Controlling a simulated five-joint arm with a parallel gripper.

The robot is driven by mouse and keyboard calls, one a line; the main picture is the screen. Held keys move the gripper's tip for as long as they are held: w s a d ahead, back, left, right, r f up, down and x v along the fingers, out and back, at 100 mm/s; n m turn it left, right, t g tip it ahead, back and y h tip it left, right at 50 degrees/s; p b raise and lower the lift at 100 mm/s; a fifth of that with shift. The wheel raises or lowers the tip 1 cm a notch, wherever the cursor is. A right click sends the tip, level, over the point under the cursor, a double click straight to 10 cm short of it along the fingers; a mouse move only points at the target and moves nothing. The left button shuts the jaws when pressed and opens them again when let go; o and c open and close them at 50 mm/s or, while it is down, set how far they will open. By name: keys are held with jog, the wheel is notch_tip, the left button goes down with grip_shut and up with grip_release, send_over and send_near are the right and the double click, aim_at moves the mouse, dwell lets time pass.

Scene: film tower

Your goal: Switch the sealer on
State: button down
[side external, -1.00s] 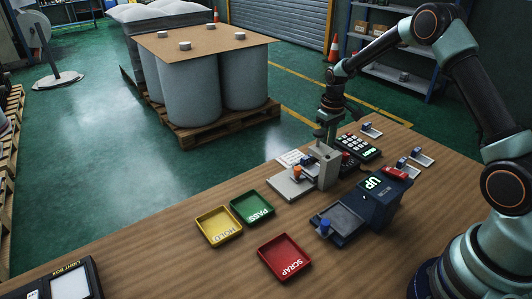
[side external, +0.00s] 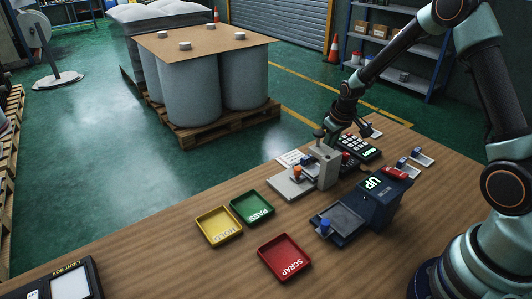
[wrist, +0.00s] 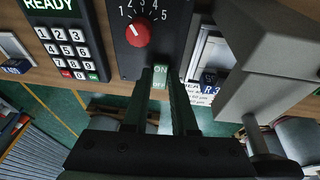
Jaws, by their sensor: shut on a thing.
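A dark control box with a red dial knob (wrist: 137,33) and numbers around it fills the top middle of the wrist view. At its near edge is a green-lit switch (wrist: 160,78) marked ON, with a second label below it too small to read surely. My gripper (wrist: 161,80) is shut on this switch, one finger on either side. In the side external view my gripper (side external: 334,140) is low behind the beige press (side external: 326,166), which hides its fingertips and much of the control box (side external: 350,161).
A keypad unit (wrist: 65,40) showing READY stands left of the control box. The beige press also shows close on the right in the wrist view (wrist: 270,70). A blue machine (side external: 376,200) showing UP and yellow, green and red trays (side external: 283,272) stand nearer.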

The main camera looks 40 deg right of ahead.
jog(key=shift+d, duration=0.25)
jog(key=c, duration=0.7)
grip_release()
jog(key=shift+s, duration=0.1)
jog(key=shift+a, duration=0.1)
jog(key=shift+r, duration=0.3)
jog(key=v, duration=1.1)
jog(key=shift+s+r, duration=0.2)
